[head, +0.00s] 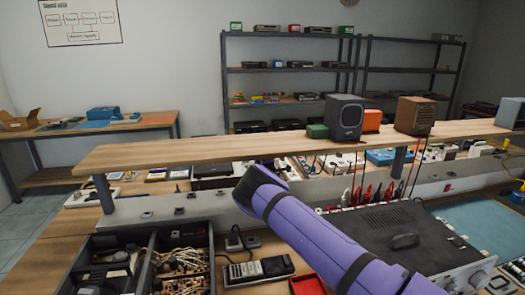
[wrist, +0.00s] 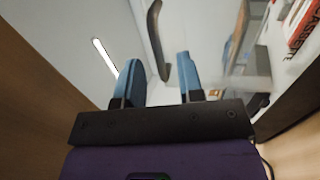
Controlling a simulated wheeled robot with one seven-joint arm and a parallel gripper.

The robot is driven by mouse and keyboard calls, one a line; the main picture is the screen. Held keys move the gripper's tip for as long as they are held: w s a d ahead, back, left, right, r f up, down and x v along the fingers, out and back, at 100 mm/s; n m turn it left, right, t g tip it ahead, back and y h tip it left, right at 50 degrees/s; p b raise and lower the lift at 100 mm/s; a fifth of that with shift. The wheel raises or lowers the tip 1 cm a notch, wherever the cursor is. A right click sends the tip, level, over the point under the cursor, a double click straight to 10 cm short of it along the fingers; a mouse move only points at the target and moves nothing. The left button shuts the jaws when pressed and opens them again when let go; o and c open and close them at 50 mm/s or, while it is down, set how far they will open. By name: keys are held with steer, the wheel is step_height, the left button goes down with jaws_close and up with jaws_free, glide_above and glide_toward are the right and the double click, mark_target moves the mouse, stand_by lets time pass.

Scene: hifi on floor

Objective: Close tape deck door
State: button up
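In the wrist view my gripper (wrist: 158,76) shows two blue fingers standing apart, with nothing between them. Beyond the fingertips is a dark curved strip (wrist: 158,40); I cannot tell whether it touches them. A pale, see-through-looking surface lies to the right of the fingers, and I cannot tell whether it is the tape deck door. In the head view my purple arm reaches over the bench from the lower right, and its gripper is hidden. I cannot surely pick out the tape deck or its door there.
A white item with red "CASSETTE" lettering (wrist: 301,24) is at the wrist view's upper right. In the head view a raised wooden shelf (head: 150,157) crosses the bench and carries a dark speaker (head: 343,117). A vented metal box (head: 395,240) and a parts tray (head: 180,262) crowd the front.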

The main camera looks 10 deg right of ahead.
steer(key=shift+x, duration=1.6)
jaws_close()
